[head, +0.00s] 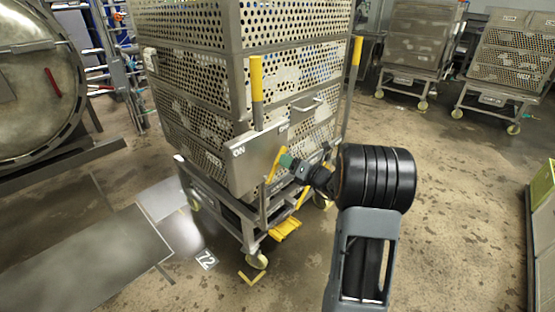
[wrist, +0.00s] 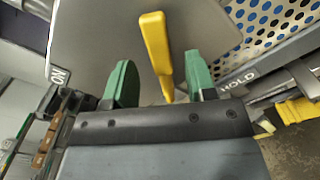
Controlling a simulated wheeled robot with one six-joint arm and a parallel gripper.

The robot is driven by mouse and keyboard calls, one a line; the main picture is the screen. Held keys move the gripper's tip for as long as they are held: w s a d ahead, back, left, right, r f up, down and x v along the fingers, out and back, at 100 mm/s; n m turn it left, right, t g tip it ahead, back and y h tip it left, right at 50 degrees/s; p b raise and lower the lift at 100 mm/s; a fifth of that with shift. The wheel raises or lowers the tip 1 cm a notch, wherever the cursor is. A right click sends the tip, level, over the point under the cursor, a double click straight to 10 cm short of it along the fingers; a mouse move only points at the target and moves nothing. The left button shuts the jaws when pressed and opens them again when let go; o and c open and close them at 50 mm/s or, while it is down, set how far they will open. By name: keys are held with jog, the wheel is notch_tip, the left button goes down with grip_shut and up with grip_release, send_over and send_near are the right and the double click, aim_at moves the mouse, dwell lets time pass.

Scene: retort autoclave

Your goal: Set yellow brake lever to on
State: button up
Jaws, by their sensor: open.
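The yellow brake lever (head: 276,165) is on the grey plate (head: 253,160) at the front of the perforated cart. In the wrist view the lever (wrist: 156,45) stands slightly tilted between an ON label (wrist: 60,76) at the left and a HOLD label (wrist: 239,80) at the right, nearer HOLD. In the head view the ON label (head: 238,151) is at the plate's left. My gripper (head: 287,160) is at the lever. In the wrist view my gripper (wrist: 159,62) has its green fingers apart on either side of the lever, with no clear contact. The lever's lower end is partly hidden.
The perforated cart (head: 190,75) stands on wheels, with upright yellow-gripped handles (head: 256,78) and a yellow pedal (head: 285,229) low down. A round vessel door (head: 40,75) is at the left. More carts (head: 420,45) stand behind.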

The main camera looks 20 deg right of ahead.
jog(key=shift+b+x, duration=0.45)
jog(key=shift+x, duration=2.35)
grip_shut()
